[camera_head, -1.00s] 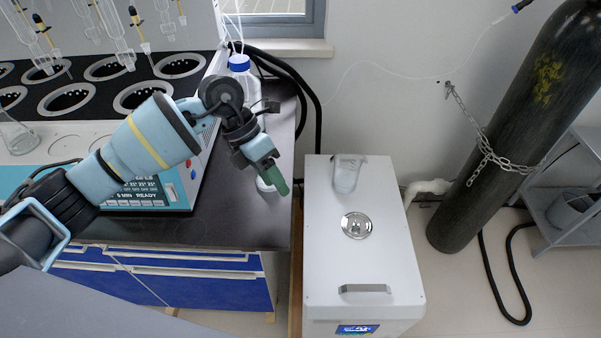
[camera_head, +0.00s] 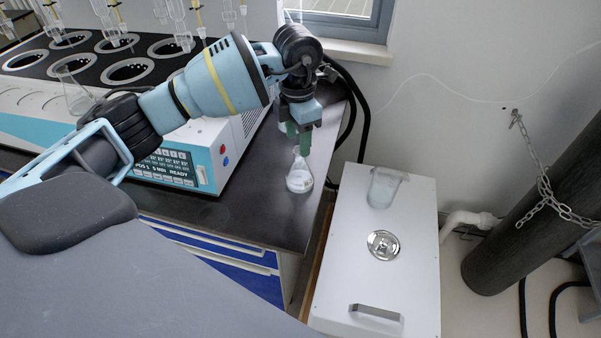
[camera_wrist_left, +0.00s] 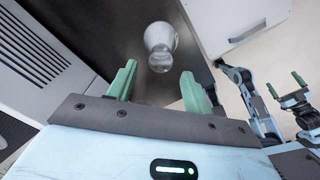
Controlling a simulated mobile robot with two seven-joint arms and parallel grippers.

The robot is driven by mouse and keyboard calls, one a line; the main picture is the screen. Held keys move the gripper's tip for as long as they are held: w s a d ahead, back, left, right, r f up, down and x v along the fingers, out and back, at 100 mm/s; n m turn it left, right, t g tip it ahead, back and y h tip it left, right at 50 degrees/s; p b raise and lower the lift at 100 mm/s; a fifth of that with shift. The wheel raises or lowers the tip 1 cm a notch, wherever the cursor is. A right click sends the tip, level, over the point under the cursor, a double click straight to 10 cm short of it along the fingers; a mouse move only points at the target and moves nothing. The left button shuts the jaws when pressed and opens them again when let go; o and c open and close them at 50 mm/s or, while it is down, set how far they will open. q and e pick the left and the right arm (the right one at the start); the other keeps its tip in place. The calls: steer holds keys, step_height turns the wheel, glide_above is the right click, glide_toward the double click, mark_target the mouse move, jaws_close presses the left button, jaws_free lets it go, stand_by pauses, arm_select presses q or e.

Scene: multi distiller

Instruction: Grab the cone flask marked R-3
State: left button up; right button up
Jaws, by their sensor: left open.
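A clear conical flask (camera_head: 300,180) stands upright on the dark bench near its right edge. No marking on it is legible. My left gripper (camera_head: 298,150) points down directly above it, with green fingers at the flask's neck. In the left wrist view the flask (camera_wrist_left: 160,40) lies beyond the open fingers (camera_wrist_left: 158,76), its mouth facing me and roughly centred in the gap. I see no grip on it. My right gripper (camera_wrist_left: 286,84) shows at the right of that view, fingers apart and empty.
A multi-hole distiller (camera_head: 215,150) stands left of the flask, with another flask (camera_head: 76,96) on it. A white cabinet (camera_head: 350,260) with a clear beaker (camera_head: 383,188) on top stands right of the bench. The bench (camera_head: 255,212) in front is clear.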

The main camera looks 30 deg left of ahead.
mark_target(300, 168)
arm_select(q)
steer(key=f, duration=0.5)
steer(key=shift+w+d, duration=0.15)
steer(key=shift+w, duration=0.05)
steer(key=shift+c, duration=0.4)
jaws_close()
